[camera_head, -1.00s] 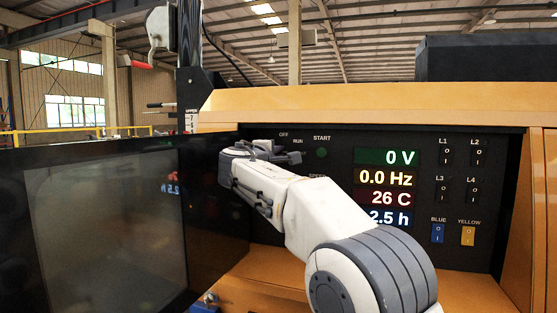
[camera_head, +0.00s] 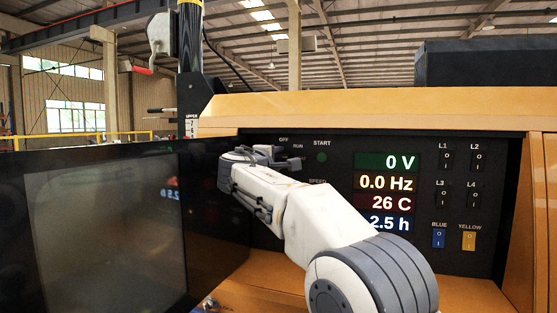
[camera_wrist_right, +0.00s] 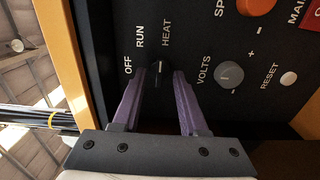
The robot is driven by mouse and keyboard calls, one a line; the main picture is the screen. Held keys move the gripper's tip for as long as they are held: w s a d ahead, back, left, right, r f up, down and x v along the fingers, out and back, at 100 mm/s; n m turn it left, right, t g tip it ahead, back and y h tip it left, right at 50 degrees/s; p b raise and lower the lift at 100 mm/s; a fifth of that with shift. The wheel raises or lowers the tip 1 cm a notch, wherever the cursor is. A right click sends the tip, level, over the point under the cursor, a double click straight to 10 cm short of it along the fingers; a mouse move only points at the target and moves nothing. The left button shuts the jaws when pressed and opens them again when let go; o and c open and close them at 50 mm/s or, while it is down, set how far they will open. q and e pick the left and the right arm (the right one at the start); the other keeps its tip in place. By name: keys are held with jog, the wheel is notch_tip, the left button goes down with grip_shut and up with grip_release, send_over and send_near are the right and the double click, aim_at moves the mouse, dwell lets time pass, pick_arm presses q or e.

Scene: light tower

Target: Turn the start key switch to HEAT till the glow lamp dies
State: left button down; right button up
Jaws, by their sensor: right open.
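The dark start key switch (camera_wrist_right: 157,68) sits on the black control panel in the right wrist view, just below the labels OFF, RUN and HEAT. I cannot tell for certain which label it points at. My right gripper (camera_wrist_right: 161,78) is open, with one purple finger on each side of the switch; contact is not clear. In the head view my right gripper (camera_head: 285,162) is at the panel's upper left, under OFF and RUN, and hides the switch. No lit glow lamp can be made out. My left gripper is not in view.
Displays (camera_head: 386,182) read 0 V, 0.0 Hz, 26 C and 2.5 h. A dark open door (camera_head: 215,190) stands close on the left. The VOLTS knob (camera_wrist_right: 229,75) is beside the right finger.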

jog(key=b+v, duration=0.1)
jog(key=v, duration=0.9)
jog(key=shift+b, duration=0.35)
jog(key=shift+s, duration=0.2)
